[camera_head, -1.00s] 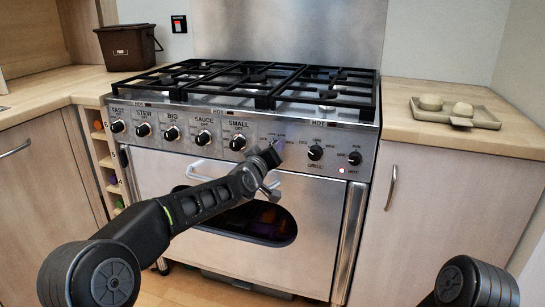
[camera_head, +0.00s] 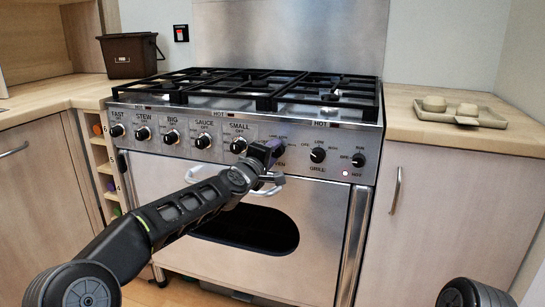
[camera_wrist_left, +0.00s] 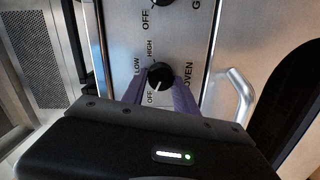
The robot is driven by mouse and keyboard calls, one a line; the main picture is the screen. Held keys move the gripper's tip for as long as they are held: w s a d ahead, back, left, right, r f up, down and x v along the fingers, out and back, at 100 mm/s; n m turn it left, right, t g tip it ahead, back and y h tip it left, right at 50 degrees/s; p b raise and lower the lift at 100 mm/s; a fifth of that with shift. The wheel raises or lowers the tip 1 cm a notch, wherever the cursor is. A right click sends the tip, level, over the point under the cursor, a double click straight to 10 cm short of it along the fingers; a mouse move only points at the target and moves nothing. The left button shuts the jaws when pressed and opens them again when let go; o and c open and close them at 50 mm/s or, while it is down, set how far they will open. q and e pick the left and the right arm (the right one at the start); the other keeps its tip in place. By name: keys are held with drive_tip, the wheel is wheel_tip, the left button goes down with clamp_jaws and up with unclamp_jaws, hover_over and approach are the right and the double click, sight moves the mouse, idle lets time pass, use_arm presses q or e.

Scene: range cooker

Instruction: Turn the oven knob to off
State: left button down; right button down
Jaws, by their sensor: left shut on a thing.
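The oven knob (camera_wrist_left: 160,75) is a round black knob on the steel front panel, with OFF, LOW, HIGH and OVEN printed around it in the left wrist view. Its white mark points toward the OFF print. My right gripper is out of view.
The GRILL knob (camera_head: 317,155) is just right of my left gripper, and the SMALL knob (camera_head: 238,146) just left. The oven door handle (camera_wrist_left: 240,96) is close to the fingers. A small pale lamp (camera_head: 346,173) sits on the panel. The oven window (camera_head: 255,229) is dark.

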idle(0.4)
use_arm(q)
drive_tip(key=c, duration=0.9)
unclamp_jaws()
drive_tip(key=shift+c, duration=0.2)
drive_tip(key=shift+s+a, duration=0.1)
drive_tip(key=b+v, duration=0.1)
drive_tip(key=v, duration=0.6)
drive_tip(key=shift+s, duration=0.25)
